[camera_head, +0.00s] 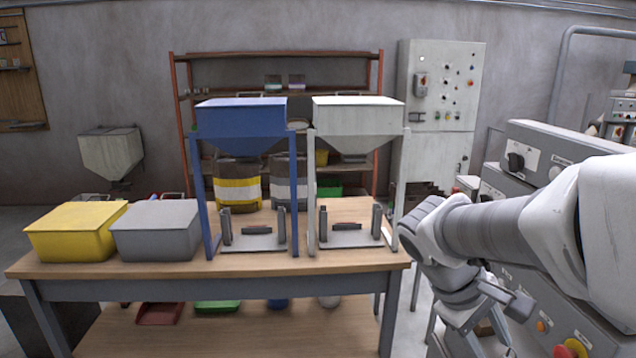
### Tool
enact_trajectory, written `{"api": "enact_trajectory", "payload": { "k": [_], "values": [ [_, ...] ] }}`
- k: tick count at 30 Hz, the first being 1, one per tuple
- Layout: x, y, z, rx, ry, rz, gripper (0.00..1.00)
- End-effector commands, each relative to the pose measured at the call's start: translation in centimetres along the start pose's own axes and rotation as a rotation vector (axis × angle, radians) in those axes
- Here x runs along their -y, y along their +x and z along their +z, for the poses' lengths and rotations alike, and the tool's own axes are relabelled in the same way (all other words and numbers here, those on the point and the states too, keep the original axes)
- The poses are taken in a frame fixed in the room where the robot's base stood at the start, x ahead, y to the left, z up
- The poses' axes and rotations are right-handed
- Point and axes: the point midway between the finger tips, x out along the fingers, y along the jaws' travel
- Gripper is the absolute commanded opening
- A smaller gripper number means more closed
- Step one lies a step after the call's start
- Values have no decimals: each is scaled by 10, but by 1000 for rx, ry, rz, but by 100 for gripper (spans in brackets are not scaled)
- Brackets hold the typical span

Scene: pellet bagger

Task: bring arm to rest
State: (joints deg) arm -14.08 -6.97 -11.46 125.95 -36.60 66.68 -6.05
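My arm (500,230) reaches in from the right edge, with its elbow links folded and its end pointing down. My gripper (490,338) hangs low at the right of the table, near the bottom edge of the picture. It looks away from the table and from the grey control panel behind it, though small gaps are hard to judge. Its fingers are small and partly cut off by the frame, so I cannot tell how far apart they are. I see nothing clearly held in it.
A wooden table (330,262) carries a yellow bin (75,238), a grey bin (157,236), a blue hopper (240,120) and a white hopper (356,120) on stands. A grey control panel (530,150) stands close behind my arm. A tall cabinet (440,75) is at the back.

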Motion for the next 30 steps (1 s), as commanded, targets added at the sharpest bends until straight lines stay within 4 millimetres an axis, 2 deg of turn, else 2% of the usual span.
{"api": "enact_trajectory", "payload": {
  "k": [6, 15, 21, 30],
  "values": [
    [37, -24, 19, -194, 184, -162, 46],
    [83, -61, 34, -445, 426, -343, 46],
    [100, -78, 38, -552, 530, -413, 46],
    [106, -82, 39, -583, 563, -435, 46]
  ]
}}
